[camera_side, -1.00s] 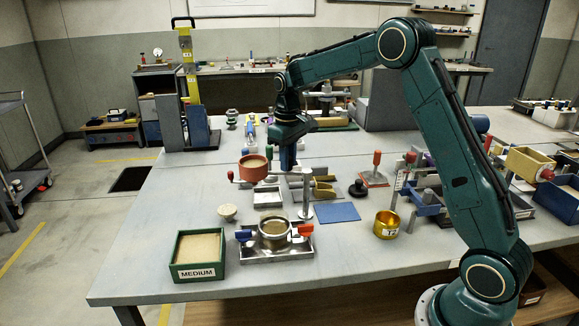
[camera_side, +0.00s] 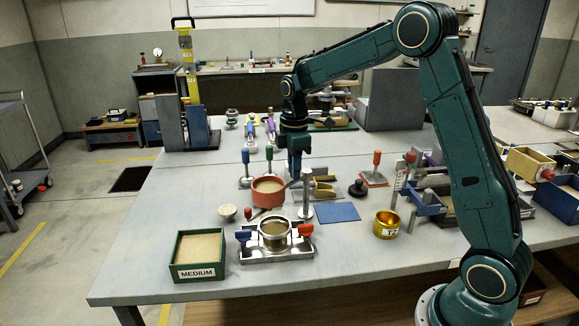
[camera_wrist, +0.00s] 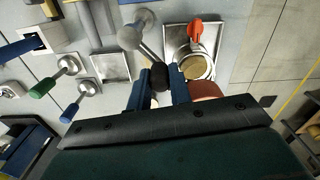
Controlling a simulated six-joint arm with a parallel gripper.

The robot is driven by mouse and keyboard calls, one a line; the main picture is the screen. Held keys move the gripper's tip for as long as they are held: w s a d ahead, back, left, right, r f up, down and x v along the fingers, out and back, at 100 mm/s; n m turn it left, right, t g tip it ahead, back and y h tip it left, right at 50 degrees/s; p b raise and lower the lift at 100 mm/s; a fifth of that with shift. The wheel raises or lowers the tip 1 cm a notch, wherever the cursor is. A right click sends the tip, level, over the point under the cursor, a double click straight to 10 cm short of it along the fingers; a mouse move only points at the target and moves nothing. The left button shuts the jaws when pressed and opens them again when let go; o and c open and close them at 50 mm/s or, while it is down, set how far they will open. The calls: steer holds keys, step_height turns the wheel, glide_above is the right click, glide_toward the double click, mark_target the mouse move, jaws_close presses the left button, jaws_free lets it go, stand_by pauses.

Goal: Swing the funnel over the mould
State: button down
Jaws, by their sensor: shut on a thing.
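The terracotta-red funnel (camera_side: 268,190), holding pale sand, hangs beside an upright metal post (camera_side: 307,197). In the side view it is just behind the mould (camera_side: 274,232), not squarely over it. The mould is a round metal ring with sandy fill on a steel tray, with a blue and a red clamp handle. My gripper (camera_side: 295,170) is behind and right of the funnel. In the wrist view my gripper (camera_wrist: 158,88) is shut on a black knob (camera_wrist: 160,77) at the end of a metal lever. The mould (camera_wrist: 192,66) shows beyond the fingers; the funnel (camera_wrist: 205,90) is partly hidden by my gripper.
A green MEDIUM box (camera_side: 200,254) of sand stands left of the mould. A small bowl (camera_side: 227,211), a blue mat (camera_side: 337,212) and a brass cup (camera_side: 386,224) lie nearby. Blue- and green-handled tools (camera_side: 245,167) stand behind. The table's front left is clear.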

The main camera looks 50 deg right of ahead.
steer(key=shift+s+n, duration=0.3)
steer(key=shift+n, duration=0.3)
steer(key=c, duration=1.3)
jaws_free()
steer(key=shift+r, duration=0.1)
step_height(320, 180, up, 14)
steer(key=shift+f, duration=0.15)
